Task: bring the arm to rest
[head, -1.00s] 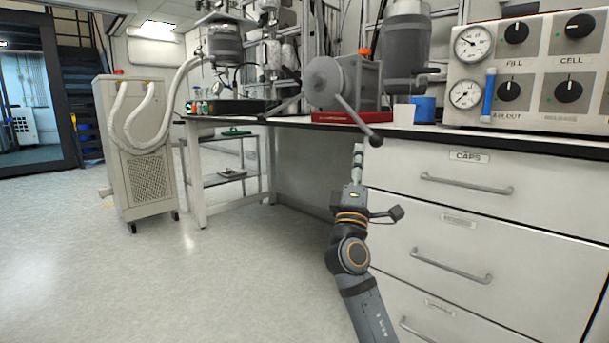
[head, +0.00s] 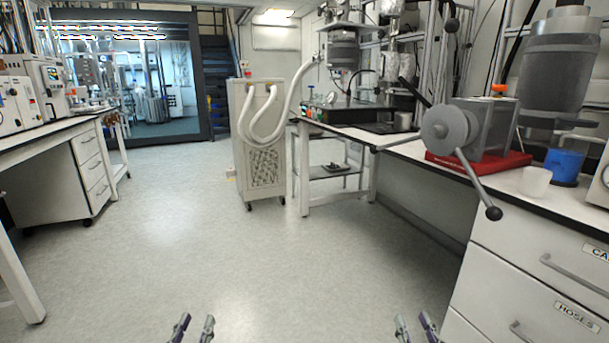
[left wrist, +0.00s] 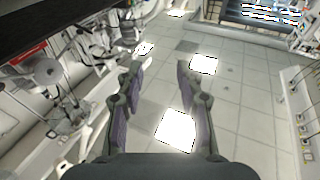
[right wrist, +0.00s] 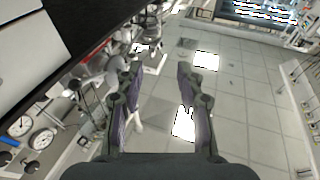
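My left gripper (head: 194,328) shows at the bottom edge of the head view, left of the middle, with its two fingertips apart. My right gripper (head: 416,328) shows at the bottom edge, right of the middle, also with its fingertips apart. In the left wrist view the left gripper (left wrist: 158,82) is open with nothing between its fingers. In the right wrist view the right gripper (right wrist: 156,84) is open and empty too. Both hang over bare floor in the head view, apart from the benches. The rest of both arms is out of the head view.
A bench on the right carries a grey device with a lever handle (head: 450,125), a white cup (head: 535,181) and a blue cup (head: 563,166). Drawers (head: 545,262) stand below. A wheeled chiller (head: 262,160) stands ahead. Another bench (head: 45,140) is at left. The floor (head: 190,230) between is clear.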

